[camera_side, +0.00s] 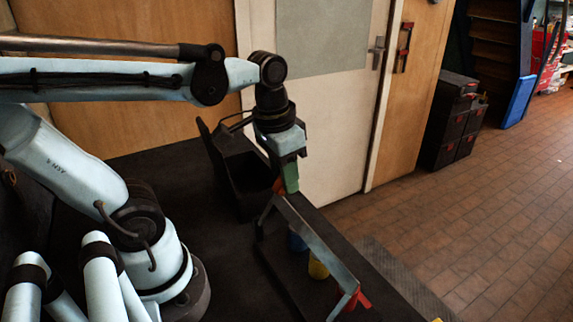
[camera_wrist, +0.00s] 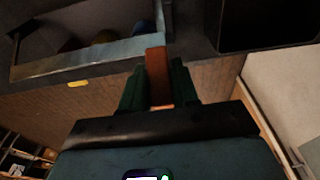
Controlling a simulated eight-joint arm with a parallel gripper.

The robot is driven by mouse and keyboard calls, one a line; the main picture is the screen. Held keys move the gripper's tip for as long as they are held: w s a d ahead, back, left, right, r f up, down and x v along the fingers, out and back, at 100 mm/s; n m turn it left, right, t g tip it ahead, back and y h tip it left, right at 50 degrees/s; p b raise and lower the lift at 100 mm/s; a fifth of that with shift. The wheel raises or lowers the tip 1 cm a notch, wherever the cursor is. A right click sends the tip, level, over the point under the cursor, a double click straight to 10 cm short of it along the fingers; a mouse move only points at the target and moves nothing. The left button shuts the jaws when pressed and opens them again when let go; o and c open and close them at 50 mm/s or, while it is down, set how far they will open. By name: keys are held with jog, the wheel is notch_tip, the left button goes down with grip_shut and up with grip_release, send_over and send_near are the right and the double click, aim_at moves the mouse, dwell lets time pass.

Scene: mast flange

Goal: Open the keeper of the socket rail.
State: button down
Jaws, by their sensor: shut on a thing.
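The socket rail's keeper appears as a long grey metal bar (camera_side: 322,245), which also crosses the upper left of the wrist view (camera_wrist: 80,61). In the side view it slants above a blue socket (camera_side: 297,242) and a yellow socket (camera_side: 318,267). An orange-red tab (camera_wrist: 157,72) sits at the bar's end nearest my gripper. My gripper (camera_side: 289,183) points down there, with its green fingers (camera_wrist: 158,80) shut on the tab, one on each side. In the side view the fingers hide most of the tab. Whether the bar is latched cannot be told.
A red piece (camera_side: 355,300) marks the bar's far end. A black open bin (camera_side: 243,178) stands close behind my gripper, and its dark opening shows in the wrist view (camera_wrist: 265,22). The dark table top ends just right of the rail; tiled floor lies beyond.

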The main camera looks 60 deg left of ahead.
jog(key=shift+s+r+t, duration=0.25)
jog(key=shift+s+t, duration=0.3)
jog(key=shift+s+r+t, duration=0.2)
jog(key=shift+s+t, duration=0.3)
jog(key=shift+t, duration=0.05)
jog(key=c, duration=0.9)
grip_release()
jog(key=shift+s+r, duration=0.1)
jog(key=shift+s+r, duration=0.2)
jog(key=shift+r, duration=0.4)
jog(key=r, duration=0.8)
jog(key=shift+s+r, duration=0.2)
jog(key=shift+s, duration=0.05)
